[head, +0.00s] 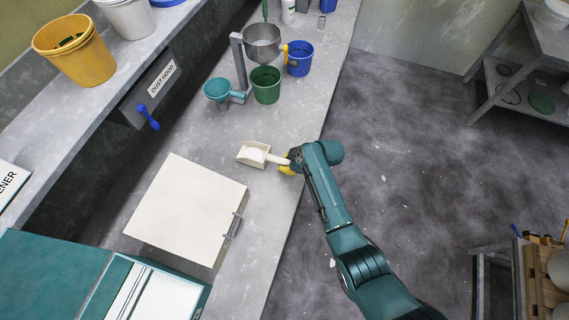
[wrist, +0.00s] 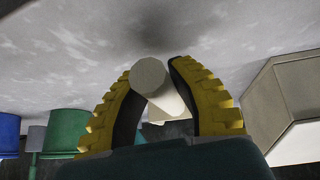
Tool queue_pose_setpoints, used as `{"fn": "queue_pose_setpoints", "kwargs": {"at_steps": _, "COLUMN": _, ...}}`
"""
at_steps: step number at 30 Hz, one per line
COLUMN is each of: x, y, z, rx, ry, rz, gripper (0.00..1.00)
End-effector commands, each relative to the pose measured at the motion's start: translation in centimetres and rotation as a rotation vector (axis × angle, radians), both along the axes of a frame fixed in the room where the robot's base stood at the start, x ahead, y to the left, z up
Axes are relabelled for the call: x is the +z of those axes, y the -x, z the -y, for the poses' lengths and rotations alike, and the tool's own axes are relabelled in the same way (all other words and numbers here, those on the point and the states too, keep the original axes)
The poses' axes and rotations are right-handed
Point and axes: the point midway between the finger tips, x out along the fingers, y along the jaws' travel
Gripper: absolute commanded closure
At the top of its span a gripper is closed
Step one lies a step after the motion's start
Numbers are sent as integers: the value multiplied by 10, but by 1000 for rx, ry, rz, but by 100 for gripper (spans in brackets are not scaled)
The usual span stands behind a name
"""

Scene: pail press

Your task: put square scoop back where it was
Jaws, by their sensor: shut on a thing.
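The square scoop (head: 253,154) is cream-white, with its square pan pointing left over the grey bench in the head view. My gripper (head: 289,162), with yellow fingers, is shut on its handle at the right end. In the wrist view the round pale handle (wrist: 155,85) sits between the two ridged yellow fingers of my gripper (wrist: 160,85); most of the pan is hidden there. I cannot tell whether the scoop touches the bench or hangs just above it.
A white square panel (head: 186,208) lies on the bench (head: 188,128) nearer me. Beyond the scoop stand a green pail (head: 266,86), a blue pail (head: 299,60), a teal funnel (head: 218,90) and a grey metal hopper (head: 263,42). A yellow pail (head: 74,50) is on the left shelf.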

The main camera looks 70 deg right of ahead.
Motion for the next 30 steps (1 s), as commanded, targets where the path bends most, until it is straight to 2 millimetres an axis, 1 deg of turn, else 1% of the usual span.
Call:
{"fn": "queue_pose_setpoints", "kwargs": {"at_steps": 1, "x": -11, "y": 0, "z": 0, "rx": 0, "ry": -2, "rz": -2, "gripper": 100}}
{"fn": "queue_pose_setpoints", "kwargs": {"at_steps": 3, "x": -17, "y": 0, "z": 0, "rx": 0, "ry": 0, "rz": -1, "gripper": 100}}
{"fn": "queue_pose_setpoints", "kwargs": {"at_steps": 8, "x": -17, "y": 0, "z": 0, "rx": 0, "ry": 0, "rz": 0, "gripper": 100}}
{"fn": "queue_pose_setpoints", "kwargs": {"at_steps": 9, "x": -17, "y": 0, "z": 0, "rx": 0, "ry": -1, "rz": -2, "gripper": 72}}
{"fn": "queue_pose_setpoints", "kwargs": {"at_steps": 11, "x": -17, "y": 0, "z": 0, "rx": 0, "ry": -1, "rz": -2, "gripper": 60}}
{"fn": "queue_pose_setpoints", "kwargs": {"at_steps": 12, "x": -17, "y": 0, "z": 0, "rx": 0, "ry": -1, "rz": -2, "gripper": 52}}
{"fn": "queue_pose_setpoints", "kwargs": {"at_steps": 13, "x": -17, "y": 0, "z": 0, "rx": 0, "ry": -1, "rz": -1, "gripper": 51}}
{"fn": "queue_pose_setpoints", "kwargs": {"at_steps": 20, "x": -17, "y": 0, "z": 0, "rx": 0, "ry": 0, "rz": -1, "gripper": 51}}
{"fn": "queue_pose_setpoints", "kwargs": {"at_steps": 23, "x": -11, "y": 3, "z": 0, "rx": -1, "ry": 1, "rz": 0, "gripper": 51}}
{"fn": "queue_pose_setpoints", "kwargs": {"at_steps": 26, "x": 3, "y": 11, "z": -2, "rx": -1, "ry": 2, "rz": 1, "gripper": 51}}
{"fn": "queue_pose_setpoints", "kwargs": {"at_steps": 30, "x": 32, "y": 31, "z": -6, "rx": -2, "ry": 2, "rz": 1, "gripper": 51}}
